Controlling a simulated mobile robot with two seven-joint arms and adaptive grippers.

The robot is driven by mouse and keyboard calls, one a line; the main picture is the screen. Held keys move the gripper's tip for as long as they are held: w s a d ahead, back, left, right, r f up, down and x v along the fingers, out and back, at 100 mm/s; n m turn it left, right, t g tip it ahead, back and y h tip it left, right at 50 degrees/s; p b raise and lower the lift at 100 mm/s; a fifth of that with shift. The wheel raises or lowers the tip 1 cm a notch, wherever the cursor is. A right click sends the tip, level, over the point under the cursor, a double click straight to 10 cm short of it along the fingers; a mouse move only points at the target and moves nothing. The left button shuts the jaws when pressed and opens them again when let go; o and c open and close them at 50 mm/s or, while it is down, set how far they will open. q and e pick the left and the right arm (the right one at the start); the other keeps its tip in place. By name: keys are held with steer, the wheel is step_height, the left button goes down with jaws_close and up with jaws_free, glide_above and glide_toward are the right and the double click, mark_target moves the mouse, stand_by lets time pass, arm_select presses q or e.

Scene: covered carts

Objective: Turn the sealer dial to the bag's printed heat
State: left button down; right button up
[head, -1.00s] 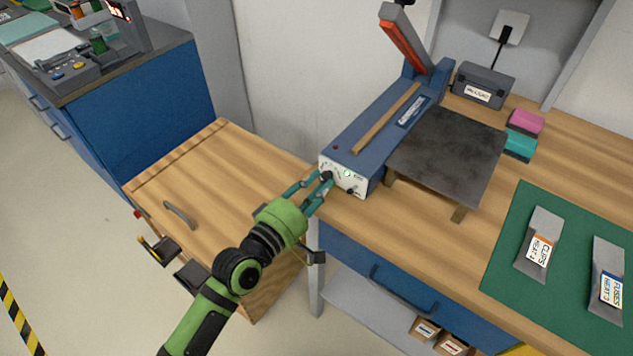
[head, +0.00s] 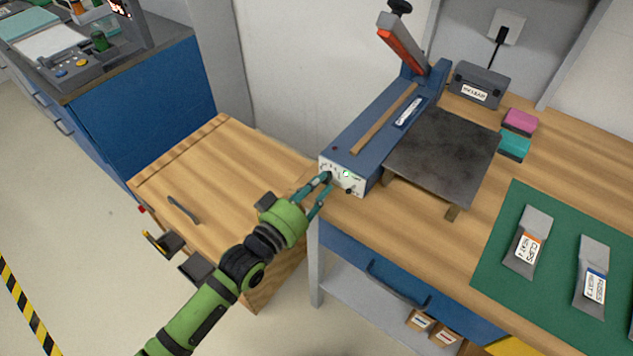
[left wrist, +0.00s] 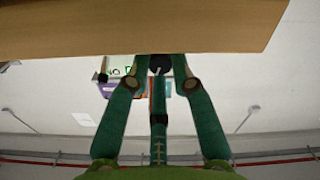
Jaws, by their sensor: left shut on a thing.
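The blue sealer (head: 372,137) stands on the wooden bench with its white front panel (head: 357,184) facing my left arm. My left gripper (head: 325,181) is shut on the black dial (head: 326,175) at the panel's left side. In the left wrist view the dark dial (left wrist: 160,63) sits between the fingertips; its pointer and scale cannot be read. Two grey bags lie on a green mat (head: 508,262): the clips bag (head: 536,221) with an orange-edged label and the fuses bag (head: 594,257) with a blue-edged label. Both labels print a heat, but the digits are too small to be sure of. My right gripper is not in view.
A dark plate (head: 442,157) stands beside the sealer. A grey box (head: 479,84) and pink (head: 520,120) and teal (head: 514,146) blocks lie behind. A wooden-topped cart (head: 215,170) stands under my left arm, left of the bench.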

arm_select(q)
steer(key=m+p, duration=0.1)
steer(key=m, duration=0.3)
steer(key=shift+r+m, duration=0.15)
steer(key=shift+m, duration=0.15)
steer(key=shift+m+p, duration=0.4)
steer(key=shift+m, duration=1.2)
steer(key=c, duration=1.1)
jaws_free()
steer(key=shift+o, duration=0.2)
